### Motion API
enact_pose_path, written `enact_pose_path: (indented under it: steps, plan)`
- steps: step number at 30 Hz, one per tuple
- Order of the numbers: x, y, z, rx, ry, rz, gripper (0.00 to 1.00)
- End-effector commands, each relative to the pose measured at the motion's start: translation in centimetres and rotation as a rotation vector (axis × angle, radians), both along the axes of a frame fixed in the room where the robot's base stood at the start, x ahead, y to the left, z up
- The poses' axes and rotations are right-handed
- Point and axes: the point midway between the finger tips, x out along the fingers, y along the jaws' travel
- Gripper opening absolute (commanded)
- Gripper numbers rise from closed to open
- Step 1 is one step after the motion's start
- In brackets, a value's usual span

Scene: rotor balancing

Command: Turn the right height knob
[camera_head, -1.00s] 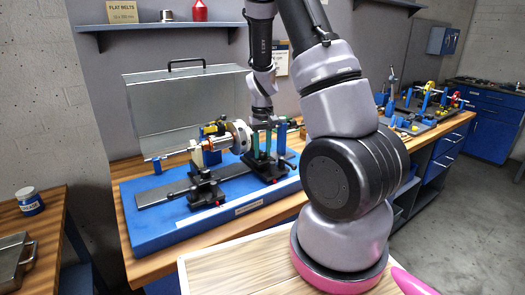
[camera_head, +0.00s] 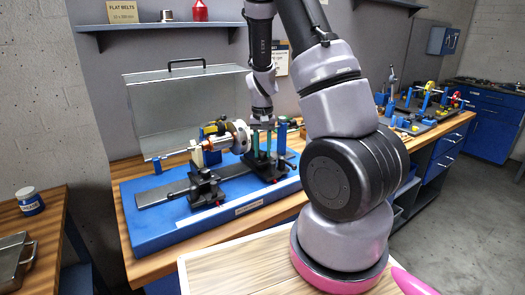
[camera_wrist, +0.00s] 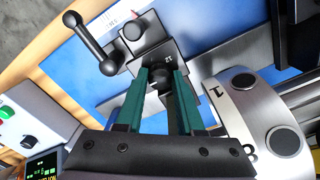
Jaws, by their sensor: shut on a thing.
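The balancing machine stands on a blue base (camera_head: 150,228) with two black supports. The right support (camera_head: 268,168) carries the right end of the rotor (camera_head: 238,136). My gripper (camera_head: 262,146) points down at the right support. In the wrist view, the green fingers of my gripper (camera_wrist: 161,76) are shut on a small dark knob (camera_wrist: 158,84) on the black support block, one finger on each side. The fingers and the gripper body hide part of the knob. The knob is too small to make out in the head view.
A ball-ended lever (camera_wrist: 92,44) and another round black knob (camera_wrist: 132,30) sit close to the fingers. The pale rotor disc (camera_wrist: 262,115) is just right of the gripper. A grey metal cover (camera_head: 185,108) stands behind the machine.

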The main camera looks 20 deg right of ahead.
Motion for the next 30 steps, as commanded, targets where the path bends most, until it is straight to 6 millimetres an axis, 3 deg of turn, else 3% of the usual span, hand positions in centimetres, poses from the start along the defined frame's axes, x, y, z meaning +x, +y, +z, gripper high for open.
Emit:
enact_pose_path:
  steps: [2,3,4,16,30]
  plan:
    - [0.1,0.0,0.1,0.000,-0.003,0.000,0.00]
    - [0.1,0.0,0.1,0.000,-0.003,0.000,0.41]
    - [0.1,0.0,0.1,0.000,-0.003,0.001,0.49]
    - [0.1,0.0,0.7,0.001,-0.004,0.001,0.49]
    - [0.2,0.0,9.2,0.001,-0.006,0.002,0.49]
